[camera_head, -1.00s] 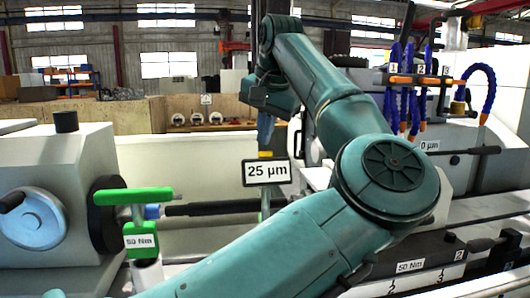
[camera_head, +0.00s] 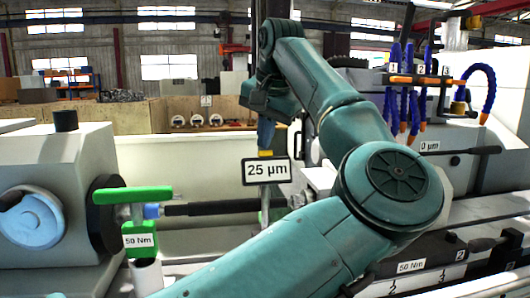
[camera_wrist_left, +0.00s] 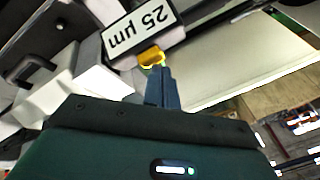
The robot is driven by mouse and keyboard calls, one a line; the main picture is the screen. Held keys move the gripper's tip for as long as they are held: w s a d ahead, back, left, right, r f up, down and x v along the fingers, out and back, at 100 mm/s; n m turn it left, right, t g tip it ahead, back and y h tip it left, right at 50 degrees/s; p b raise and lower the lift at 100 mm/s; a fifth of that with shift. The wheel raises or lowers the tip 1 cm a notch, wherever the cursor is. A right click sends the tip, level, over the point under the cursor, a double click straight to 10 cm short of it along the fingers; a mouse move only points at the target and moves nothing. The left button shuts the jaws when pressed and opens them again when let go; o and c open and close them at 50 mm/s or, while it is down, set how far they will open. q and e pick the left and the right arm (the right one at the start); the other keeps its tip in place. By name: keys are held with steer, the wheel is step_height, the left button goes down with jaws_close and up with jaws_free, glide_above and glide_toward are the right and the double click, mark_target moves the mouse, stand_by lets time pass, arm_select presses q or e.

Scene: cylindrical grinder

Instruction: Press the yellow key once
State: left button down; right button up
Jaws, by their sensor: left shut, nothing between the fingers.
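The yellow key (camera_head: 265,153) sits on top of the white display sign reading 25 µm (camera_head: 266,171), in the middle of the head view. In the left wrist view, the yellow key (camera_wrist_left: 151,57) shows at the edge of the upside-down sign (camera_wrist_left: 143,30). My left gripper (camera_head: 266,146) points down, its blue fingers shut and empty, with the tips right above the key. In the left wrist view, the fingertips (camera_wrist_left: 159,69) are right at the key and overlap its edge; I cannot tell whether they touch. My right gripper is not in view.
A green-handled tool marked 50 Nm (camera_head: 138,220) stands at the left before the grey headstock (camera_head: 50,170). A dark horizontal bar (camera_head: 210,208) runs behind the sign's post. Blue coolant hoses (camera_head: 395,100) stand at the right, beyond my left arm.

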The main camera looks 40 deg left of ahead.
arm_select(q)
steer(key=shift+f, duration=0.3)
steer(key=shift+r, duration=0.1)
stand_by(0.3)
steer(key=shift+w+a+r+p, duration=0.15)
steer(key=shift+a+r+p, duration=0.05)
steer(key=shift+r+p, duration=0.65)
steer(key=r+p, duration=0.1)
steer(key=p, duration=0.1)
steer(key=a+r+p, duration=0.1)
steer(key=r+p, duration=0.1)
steer(key=w+r+p, duration=0.1)
steer(key=p, duration=0.1)
steer(key=shift+w+a+r, duration=0.1)
steer(key=shift+a+r, duration=0.15)
stand_by(0.7)
